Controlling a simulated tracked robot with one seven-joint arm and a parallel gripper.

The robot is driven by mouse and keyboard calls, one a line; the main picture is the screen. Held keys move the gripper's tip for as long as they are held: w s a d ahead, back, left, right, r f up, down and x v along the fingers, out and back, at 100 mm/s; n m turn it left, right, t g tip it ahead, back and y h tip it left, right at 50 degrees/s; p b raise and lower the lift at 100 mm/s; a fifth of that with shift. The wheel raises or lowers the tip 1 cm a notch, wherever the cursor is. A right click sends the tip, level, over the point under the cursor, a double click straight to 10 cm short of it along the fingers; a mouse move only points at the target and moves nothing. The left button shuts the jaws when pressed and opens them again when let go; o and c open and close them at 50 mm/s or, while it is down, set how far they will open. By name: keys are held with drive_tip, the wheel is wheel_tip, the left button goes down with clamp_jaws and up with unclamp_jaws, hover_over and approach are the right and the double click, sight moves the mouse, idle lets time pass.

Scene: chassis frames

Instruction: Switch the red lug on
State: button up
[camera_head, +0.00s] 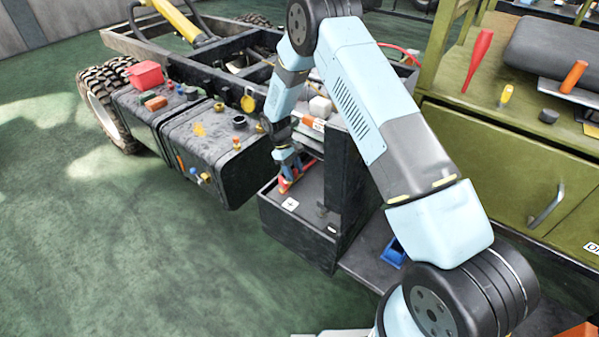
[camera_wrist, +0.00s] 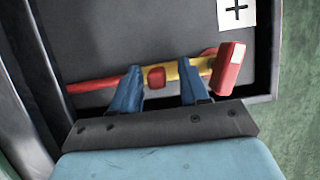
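A red and yellow bar-like part lies across a dark tray-like box in the wrist view. It has a thin red rod (camera_wrist: 95,86) at the left, a yellow section (camera_wrist: 172,72) and a red block head (camera_wrist: 229,70) at the right. A small red lug (camera_wrist: 156,77) sits on it between my fingertips. My gripper (camera_wrist: 160,72) is open, its two blue fingers apart on either side of this lug with visible gaps. In the head view my gripper (camera_head: 289,166) points down into the box, and red parts (camera_head: 284,186) show beside its tips.
The dark box (camera_head: 295,239) has a plus-marked white label (camera_head: 290,204), also seen in the wrist view (camera_wrist: 237,12). A dark upright panel (camera_head: 347,190) stands close right of my gripper. A black tank (camera_head: 215,150) is at the left. Green floor (camera_head: 110,250) is open at the left.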

drive_tip(key=shift+d, duration=0.1)
drive_tip(key=v, duration=1.3)
drive_tip(key=shift+a+r, duration=0.2)
drive_tip(key=shift+r, duration=0.05)
drive_tip(key=shift+w, duration=0.1)
